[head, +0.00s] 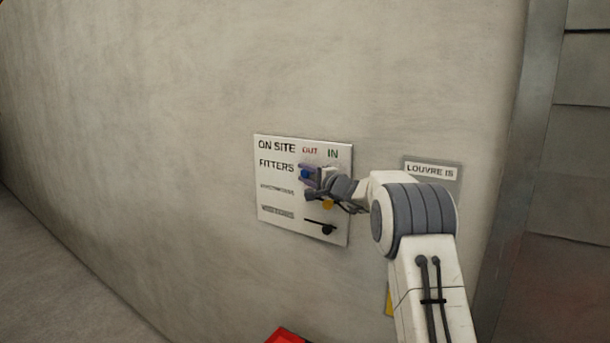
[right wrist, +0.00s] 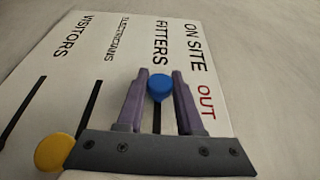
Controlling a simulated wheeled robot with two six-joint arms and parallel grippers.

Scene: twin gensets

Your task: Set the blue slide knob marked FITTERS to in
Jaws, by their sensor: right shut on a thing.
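The white ON SITE board (head: 272,177) is on the wall, with OUT and IN heads over its slots. The blue knob (head: 305,174) is in the FITTERS row, at the OUT end of its slot. It also shows in the right wrist view (right wrist: 160,87), beside the FITTERS label. My right gripper (head: 304,173) is shut on the blue knob, with one purple finger on each side of it in the right wrist view (right wrist: 159,76). The gripper and wrist hide the rest of the FITTERS slot in the head view. My left gripper is not in view.
Below are a yellow knob (head: 328,204) and a black knob (head: 327,230), both toward the IN side. The yellow one is close to my gripper's body. A LOUVRE sign (head: 432,171) is at right. A red thing (head: 287,337) is at the bottom edge.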

